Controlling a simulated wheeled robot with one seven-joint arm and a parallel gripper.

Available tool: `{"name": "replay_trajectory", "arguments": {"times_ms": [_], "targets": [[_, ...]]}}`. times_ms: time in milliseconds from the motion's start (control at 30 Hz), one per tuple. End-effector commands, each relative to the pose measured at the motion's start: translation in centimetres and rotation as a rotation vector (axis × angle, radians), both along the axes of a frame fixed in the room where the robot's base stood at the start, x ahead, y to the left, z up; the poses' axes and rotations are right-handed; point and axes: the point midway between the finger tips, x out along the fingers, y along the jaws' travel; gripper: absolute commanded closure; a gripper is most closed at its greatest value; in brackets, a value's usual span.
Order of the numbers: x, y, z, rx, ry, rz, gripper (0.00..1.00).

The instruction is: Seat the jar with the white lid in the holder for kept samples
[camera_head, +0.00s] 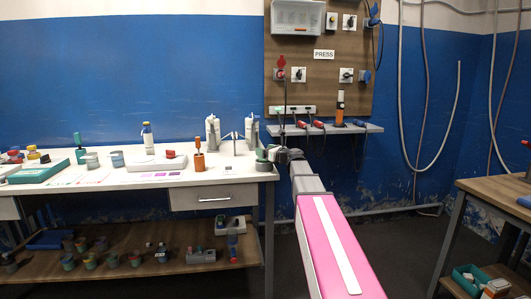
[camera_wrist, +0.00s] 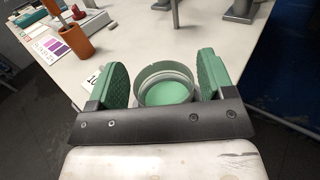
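My gripper (camera_wrist: 162,85) has two green pads standing apart, and it is open over the right end of the white bench. It also shows at the bench corner in the head view (camera_head: 268,154). Between the pads is a round cup-like thing (camera_wrist: 166,92) with a pale grey-green rim and a flat green inside. Gaps show between it and both pads. I cannot tell whether it is a jar or a holder. No white lid is clear on it. Small grey-and-green cups (camera_head: 117,159) stand further left on the bench; I cannot make out their lids.
An orange-brown pot (camera_head: 199,162) with a tool in it and grey stands (camera_head: 213,133) are on the bench (camera_head: 225,174) nearby. A white bottle (camera_head: 148,139) and a green tray (camera_head: 39,171) are further left. Several jars (camera_head: 90,261) stand on the lower shelf.

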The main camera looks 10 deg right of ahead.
Motion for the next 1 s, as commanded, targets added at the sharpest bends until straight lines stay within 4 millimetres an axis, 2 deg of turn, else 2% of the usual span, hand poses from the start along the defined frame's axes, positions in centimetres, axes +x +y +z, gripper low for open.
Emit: {"name": "replay_trajectory", "arguments": {"times_ms": [33,100,133,167,200,467,500,567,600,867,1000], "targets": [[0.0,0.0,0.02,0.0,0.0,0.0,0.42],[0.01,0.0,0.03,0.001,-0.001,0.0,0.65],[0.01,0.0,0.04,0.001,-0.001,0.0,0.68],[0.01,0.0,0.04,0.001,-0.001,0.0,0.68],[0.01,0.0,0.07,0.001,-0.001,0.0,0.72],[0.0,-0.01,0.08,0.001,-0.002,0.0,0.72],[0.0,-0.01,0.08,0.001,-0.002,0.0,0.33],[0.0,-0.01,0.08,0.001,-0.001,0.0,0.13],[0.0,-0.01,0.08,0.001,-0.001,0.0,0.1],[-0.07,-0.06,0.05,0.0,-0.001,0.0,0.1],[-0.92,-0.66,0.05,0.0,-0.001,-0.002,0.1]]}}
